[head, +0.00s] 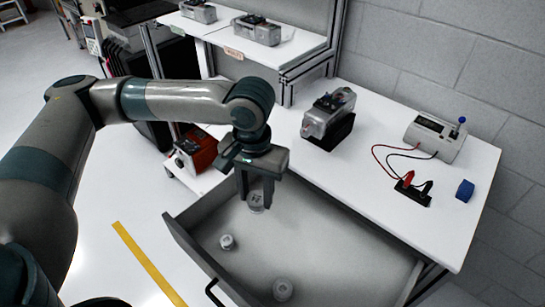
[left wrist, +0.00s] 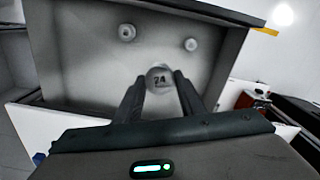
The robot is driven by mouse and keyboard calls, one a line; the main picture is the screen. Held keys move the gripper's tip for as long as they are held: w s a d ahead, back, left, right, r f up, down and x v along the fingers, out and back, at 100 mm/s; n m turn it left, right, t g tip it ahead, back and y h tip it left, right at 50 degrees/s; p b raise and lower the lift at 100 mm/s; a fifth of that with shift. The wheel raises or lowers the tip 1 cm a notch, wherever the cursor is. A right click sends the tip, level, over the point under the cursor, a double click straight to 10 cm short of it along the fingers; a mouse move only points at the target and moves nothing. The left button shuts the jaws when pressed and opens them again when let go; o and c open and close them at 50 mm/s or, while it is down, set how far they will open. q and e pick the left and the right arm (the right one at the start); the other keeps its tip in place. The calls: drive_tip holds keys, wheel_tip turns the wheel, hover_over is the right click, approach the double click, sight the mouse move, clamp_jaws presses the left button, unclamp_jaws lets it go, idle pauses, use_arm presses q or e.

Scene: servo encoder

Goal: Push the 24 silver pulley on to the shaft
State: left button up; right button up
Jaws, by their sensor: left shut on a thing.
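The silver pulley marked 24 (left wrist: 160,78) sits between the two fingers of my left gripper (left wrist: 163,90) in the left wrist view. In the head view my left gripper (head: 257,197) points down into the open drawer, shut on this pulley (head: 257,207). I cannot tell whether the pulley touches the drawer floor. A grey servo motor unit (head: 318,123) on a black block stands on the table, to the right of the gripper and farther back. I cannot clearly make out its shaft. My right gripper is not in view.
Two other silver pulleys, one (head: 227,242) at the left and one (head: 283,289) nearer, lie in the drawer (head: 345,262). A meter (head: 436,136) with leads, a black connector block (head: 412,192) and a blue piece (head: 465,189) are on the table's right. A shelf (head: 299,46) rises behind.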

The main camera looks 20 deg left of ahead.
use_arm(q)
drive_tip(key=w+d+r+m+t+h+p, duration=0.15)
drive_tip(key=w+d+m+t, duration=0.3)
drive_tip(key=d+m, duration=0.5)
drive_tip(key=w+d+r+m+t+h+p, duration=0.1)
drive_tip(key=w+d+r+m+t+h, duration=0.25)
drive_tip(key=d+m, duration=0.55)
drive_tip(key=w+a+f+n+t, duration=0.1)
drive_tip(key=w+a+f+t, duration=0.1)
drive_tip(key=a, duration=0.4)
drive_tip(key=w+a+f+t+p, duration=0.1)
drive_tip(key=w+a+f+t, duration=0.1)
drive_tip(key=a, duration=0.5)
drive_tip(key=w+a+f+n+t+h+p, duration=0.1)
drive_tip(key=w+a+f+t, duration=0.1)
drive_tip(key=a+t, duration=0.3)
drive_tip(key=shift+a+f+n, duration=0.35)
drive_tip(key=shift+a+f, duration=0.45)
drive_tip(key=shift+a, duration=0.2)
drive_tip(key=shift+w+d, duration=0.1)
